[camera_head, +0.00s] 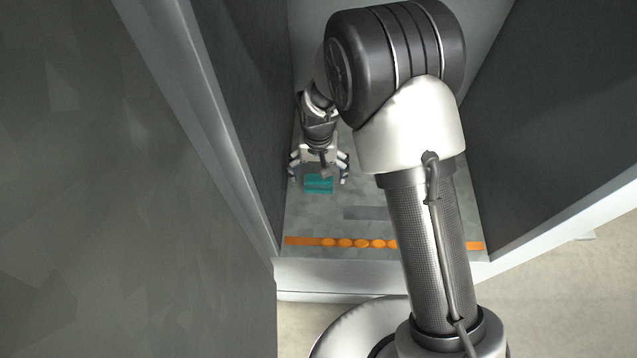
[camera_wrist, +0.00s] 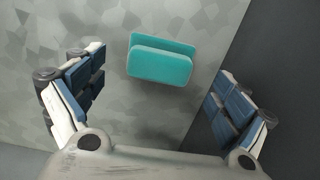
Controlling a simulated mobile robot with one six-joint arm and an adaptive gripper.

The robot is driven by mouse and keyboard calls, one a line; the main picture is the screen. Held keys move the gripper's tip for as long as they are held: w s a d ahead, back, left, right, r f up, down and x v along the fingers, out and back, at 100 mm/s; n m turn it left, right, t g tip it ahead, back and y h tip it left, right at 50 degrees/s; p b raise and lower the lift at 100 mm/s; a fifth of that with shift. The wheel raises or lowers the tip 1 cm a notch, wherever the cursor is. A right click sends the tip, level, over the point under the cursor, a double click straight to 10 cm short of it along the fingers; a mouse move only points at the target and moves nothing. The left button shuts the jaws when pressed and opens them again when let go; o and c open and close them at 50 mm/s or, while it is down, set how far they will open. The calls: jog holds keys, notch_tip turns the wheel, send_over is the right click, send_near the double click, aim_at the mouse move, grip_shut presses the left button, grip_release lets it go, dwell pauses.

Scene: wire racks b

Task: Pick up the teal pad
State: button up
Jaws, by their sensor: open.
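The teal pad (camera_head: 319,184) lies on the grey mottled shelf floor in the head view. The teal pad (camera_wrist: 160,62) shows in the wrist view as a rounded block with a second teal edge behind it. My gripper (camera_head: 319,174) is open, its fingers to the left and right of the pad in the head view. In the wrist view my gripper (camera_wrist: 158,90) has its blue-padded fingers wide apart, with the pad beyond them and between them. No finger visibly touches the pad.
A dark wall (camera_wrist: 285,70) stands close to the right finger in the wrist view. The shelf floor (camera_head: 310,220) has an orange strip (camera_head: 300,241) with several orange ovals near its front edge. A grey bar (camera_head: 366,213) lies behind the strip. Dark side walls (camera_head: 545,110) enclose the space.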

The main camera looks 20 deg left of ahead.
aim_at(318, 178)
notch_tip(318, 178, down, 4)
jog(key=shift+r+b, duration=0.1)
jog(key=shift+b, duration=0.5)
jog(key=shift+c, duration=0.4)
jog(key=c, duration=1.1)
